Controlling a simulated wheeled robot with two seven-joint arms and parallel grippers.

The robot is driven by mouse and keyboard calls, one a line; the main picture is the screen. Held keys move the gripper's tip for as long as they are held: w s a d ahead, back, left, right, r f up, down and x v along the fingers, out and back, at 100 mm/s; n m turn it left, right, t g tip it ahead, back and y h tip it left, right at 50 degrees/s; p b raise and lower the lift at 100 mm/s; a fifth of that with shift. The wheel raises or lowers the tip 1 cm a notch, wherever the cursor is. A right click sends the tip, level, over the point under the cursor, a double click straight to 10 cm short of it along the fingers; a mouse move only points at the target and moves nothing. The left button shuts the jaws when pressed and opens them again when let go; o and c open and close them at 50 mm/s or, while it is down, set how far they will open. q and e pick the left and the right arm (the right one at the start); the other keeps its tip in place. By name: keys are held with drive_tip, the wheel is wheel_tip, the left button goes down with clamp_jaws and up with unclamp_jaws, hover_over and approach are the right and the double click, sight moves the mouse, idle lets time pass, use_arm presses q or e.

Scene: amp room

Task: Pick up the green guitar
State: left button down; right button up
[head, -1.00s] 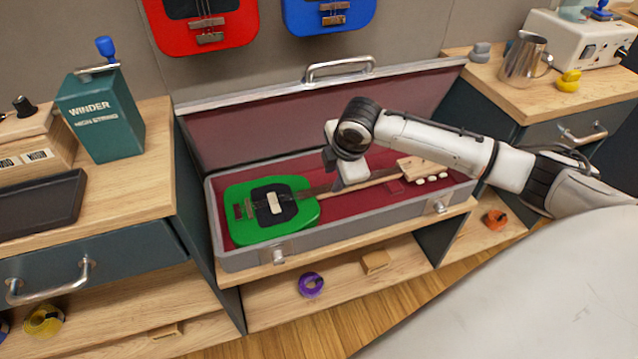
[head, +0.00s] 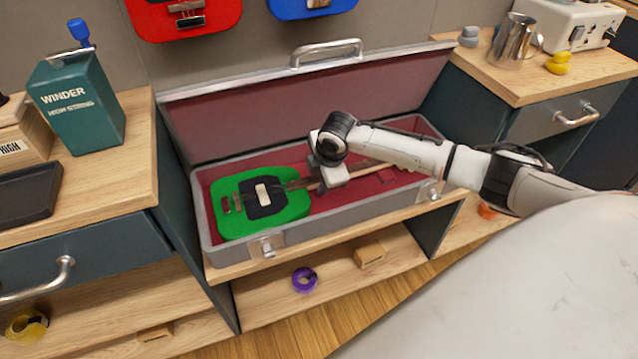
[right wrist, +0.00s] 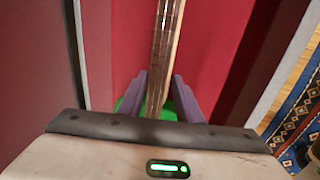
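The green guitar (head: 292,208) lies flat in the open grey case (head: 345,223) with red lining. Its body is at the case's left end and its neck runs right, partly hidden by my right arm. My right gripper (head: 322,186) points down over the neck, close to the body. In the right wrist view, the fingers (right wrist: 160,92) stand apart on either side of the neck (right wrist: 167,40), with a small gap at the left finger. Green of the body shows behind them. My left gripper is not in view.
The case's raised lid (head: 255,115) stands behind the guitar. A red guitar (head: 222,22) and a blue guitar (head: 285,8) hang above. A teal winder box (head: 78,118) stands on the left cabinet. A metal jug (head: 513,42) and yellow duck (head: 559,63) are at right.

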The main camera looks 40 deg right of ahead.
clamp_jaws()
idle(1.2)
drive_tip(key=shift+w+r, duration=0.15)
drive_tip(key=shift+r, duration=0.1)
